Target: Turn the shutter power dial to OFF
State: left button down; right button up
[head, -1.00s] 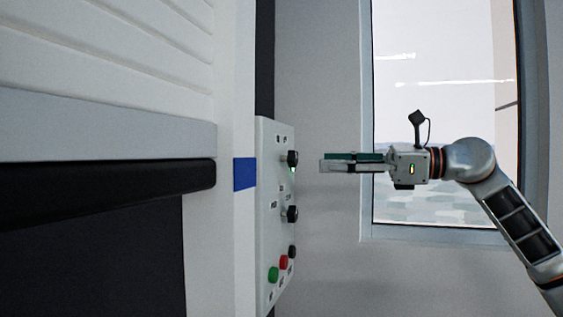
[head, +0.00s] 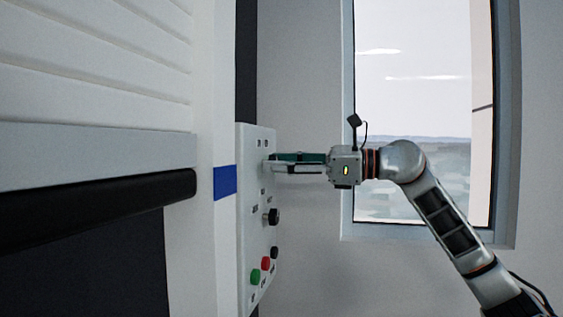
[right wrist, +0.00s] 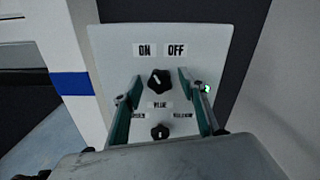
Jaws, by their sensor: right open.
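The control panel (head: 256,220) is a pale plate on the wall beside the shutter. In the right wrist view its upper black dial (right wrist: 160,80) sits below the ON label (right wrist: 146,50) and the OFF label (right wrist: 175,50). The dial's white mark points up and to the left, toward ON. My right gripper (head: 270,163) is at the panel in the head view, its fingers hiding the upper dial there. In the right wrist view the open fingers (right wrist: 158,82) stand on either side of that dial, with gaps visible. My left gripper is not in view.
A lower dial (head: 272,216) and green (head: 255,276), red (head: 265,263) and black (head: 274,252) buttons sit below on the panel. The shutter (head: 95,60) with a black bar (head: 90,213) is at left. A window (head: 420,100) is behind my arm.

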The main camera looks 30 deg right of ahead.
jog(key=shift+c, duration=0.4)
jog(key=c, duration=1)
jog(key=shift+c, duration=0.2)
jog(key=shift+r+m+p, duration=0.1)
jog(key=shift+m+p, duration=2.6)
jog(key=shift+m, duration=3.2)
jog(key=shift+d, duration=0.1)
